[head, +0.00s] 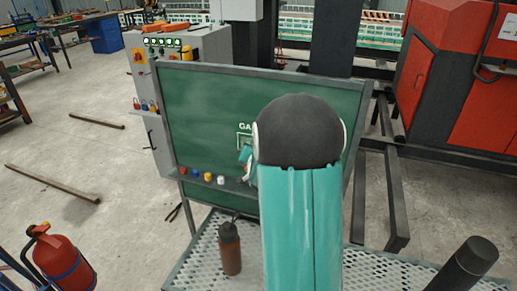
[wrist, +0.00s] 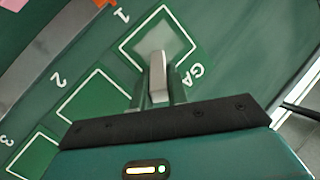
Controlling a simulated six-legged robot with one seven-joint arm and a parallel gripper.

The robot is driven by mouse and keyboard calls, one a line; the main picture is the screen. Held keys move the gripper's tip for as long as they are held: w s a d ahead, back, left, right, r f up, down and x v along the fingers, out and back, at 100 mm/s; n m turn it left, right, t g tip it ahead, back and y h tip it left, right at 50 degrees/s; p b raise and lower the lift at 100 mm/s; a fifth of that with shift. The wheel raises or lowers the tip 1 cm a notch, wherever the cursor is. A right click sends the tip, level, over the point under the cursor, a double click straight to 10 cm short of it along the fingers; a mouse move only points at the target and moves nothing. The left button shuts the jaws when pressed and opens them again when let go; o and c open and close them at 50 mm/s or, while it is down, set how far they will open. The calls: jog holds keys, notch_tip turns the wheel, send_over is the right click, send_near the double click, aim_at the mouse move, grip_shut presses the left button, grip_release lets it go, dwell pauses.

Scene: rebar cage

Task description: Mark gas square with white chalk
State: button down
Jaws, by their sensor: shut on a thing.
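The green chalkboard (head: 200,115) stands upright ahead of me. In the wrist view, the white-outlined square (wrist: 182,28) beside the partly hidden lettering "GA" has a pale, hazy patch inside it. My gripper (wrist: 158,95) is shut on a pale whitish stick, the chalk (wrist: 158,70), whose tip overlaps the lower part of this square. I cannot tell whether the tip touches the board. In the head view my gripper (head: 247,163) is mostly hidden behind my arm, which also covers much of the lettering and square.
Red, blue, yellow and white pieces (head: 221,180) sit on the board's ledge. Squares numbered 2 (wrist: 95,98) and 3 (wrist: 36,155) lie beside the marked one. A brown bottle (head: 230,248) stands on the perforated platform (head: 200,262) below. A red extinguisher (head: 62,262) is at left.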

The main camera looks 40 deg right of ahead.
jog(key=shift+w+a, duration=0.4)
jog(key=shift+w, duration=0.3)
jog(key=shift+w+a, duration=0.4)
jog(key=shift+w, duration=0.3)
jog(key=shift+w+a, duration=0.4)
jog(key=shift+w, duration=0.3)
jog(key=shift+s+a, duration=0.5)
jog(key=shift+a, duration=0.35)
jog(key=shift+s+a, duration=0.55)
jog(key=shift+a, duration=0.3)
jog(key=shift+s+a, duration=0.5)
jog(key=shift+a, duration=0.35)
jog(key=shift+a, duration=0.1)
jog(key=shift+s+a, duration=0.4)
jog(key=shift+a, duration=0.2)
jog(key=shift+s+a, duration=0.4)
jog(key=shift+a, duration=0.2)
jog(key=shift+w+d, duration=0.1)
